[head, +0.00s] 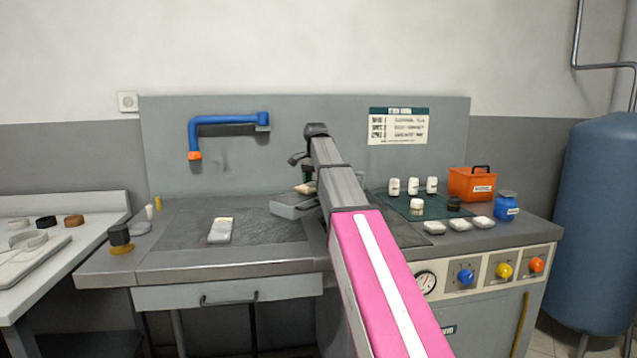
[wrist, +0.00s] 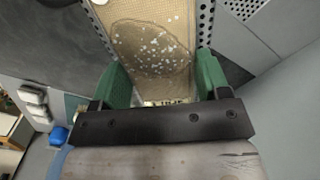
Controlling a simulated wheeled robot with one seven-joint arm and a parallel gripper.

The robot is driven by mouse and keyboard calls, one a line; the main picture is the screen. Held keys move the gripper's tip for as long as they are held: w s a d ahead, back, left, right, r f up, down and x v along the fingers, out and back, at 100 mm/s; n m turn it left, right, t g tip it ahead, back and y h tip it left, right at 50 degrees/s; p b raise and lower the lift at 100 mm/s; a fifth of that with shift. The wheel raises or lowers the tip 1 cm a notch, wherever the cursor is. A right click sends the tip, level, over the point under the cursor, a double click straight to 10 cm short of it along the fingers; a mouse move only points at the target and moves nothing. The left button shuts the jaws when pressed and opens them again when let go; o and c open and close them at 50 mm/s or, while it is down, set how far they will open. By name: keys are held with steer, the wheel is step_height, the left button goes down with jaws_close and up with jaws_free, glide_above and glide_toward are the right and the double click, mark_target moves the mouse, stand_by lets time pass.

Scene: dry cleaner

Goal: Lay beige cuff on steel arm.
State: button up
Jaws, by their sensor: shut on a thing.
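The beige cuff (wrist: 155,40) fills the space ahead of my gripper (wrist: 163,88) in the wrist view. It has a darker damp-looking patch with white specks. The green fingers are shut on its near end. The perforated steel arm (wrist: 206,22) shows along both sides of the cuff, which lies lengthwise over it; I cannot tell whether they touch. In the head view the steel arm (head: 292,207) is a grey block at the middle of the bench, and a small beige bit of the cuff (head: 305,187) shows above it. My arm hides most of the gripper there.
A pale block (head: 220,230) lies on the dark board to the left. A green mat (head: 400,203) with white jars, an orange box (head: 472,185) and a blue jar (head: 506,206) stand at the right.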

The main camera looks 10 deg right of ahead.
mark_target(316, 184)
steer(key=shift+f, duration=0.2)
steer(key=o, duration=0.9)
steer(key=shift+f, duration=0.1)
step_height(316, 184, up, 12)
steer(key=shift+r, duration=0.1)
